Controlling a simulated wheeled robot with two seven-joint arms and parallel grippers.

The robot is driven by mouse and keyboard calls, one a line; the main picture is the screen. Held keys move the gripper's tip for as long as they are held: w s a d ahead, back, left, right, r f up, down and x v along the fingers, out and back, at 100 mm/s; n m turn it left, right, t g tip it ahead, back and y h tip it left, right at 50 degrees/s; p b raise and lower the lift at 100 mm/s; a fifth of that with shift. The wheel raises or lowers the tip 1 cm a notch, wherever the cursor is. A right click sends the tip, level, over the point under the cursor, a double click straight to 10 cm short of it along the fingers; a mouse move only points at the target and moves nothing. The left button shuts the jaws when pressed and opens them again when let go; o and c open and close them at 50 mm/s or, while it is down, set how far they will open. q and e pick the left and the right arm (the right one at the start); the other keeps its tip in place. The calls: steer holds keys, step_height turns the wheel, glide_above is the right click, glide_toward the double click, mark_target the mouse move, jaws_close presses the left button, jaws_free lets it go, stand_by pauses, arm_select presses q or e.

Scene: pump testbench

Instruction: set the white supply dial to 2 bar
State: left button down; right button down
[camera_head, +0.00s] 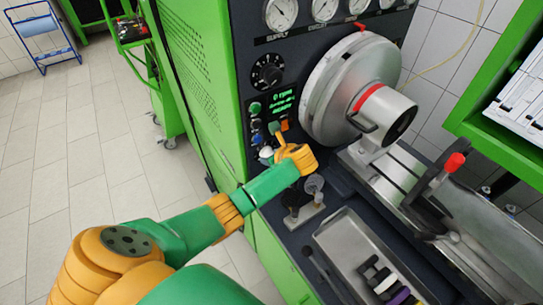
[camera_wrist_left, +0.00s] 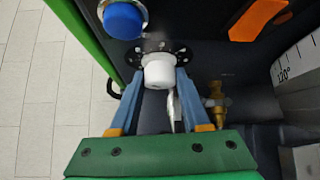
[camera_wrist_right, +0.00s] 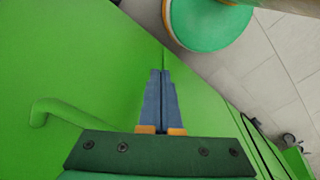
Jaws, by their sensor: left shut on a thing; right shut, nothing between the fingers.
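The white supply dial (camera_wrist_left: 158,70) is a white knob on a round dark scale plate in the left wrist view. The two blue fingers of my left gripper (camera_wrist_left: 157,80) sit on either side of it, shut on the dial. The dial's scale marks are too small to read. In the head view the white dial (camera_head: 266,153) is small beside my orange wrist, which hides part of the panel. The supply gauge (camera_head: 281,14) is at the top; its reading is not clear. My right gripper (camera_wrist_right: 158,98) is shut and empty before a green panel.
A blue knob (camera_wrist_left: 123,20) and an orange handle (camera_wrist_left: 260,18) are near my left fingers. A black knob (camera_head: 267,72) and a green-lettered display (camera_head: 283,104) are higher on the panel. A large metal drum (camera_head: 335,85) stands to the right. A green handle (camera_wrist_right: 62,112) is near my right gripper.

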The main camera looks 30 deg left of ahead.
arm_select(q)
steer(key=c, duration=0.5)
jaws_free()
steer(key=shift+f, duration=0.1)
steer(key=shift+o, duration=0.7)
steer(key=shift+a, duration=0.1)
steer(key=v, duration=0.7)
steer(key=shift+b, duration=0.3)
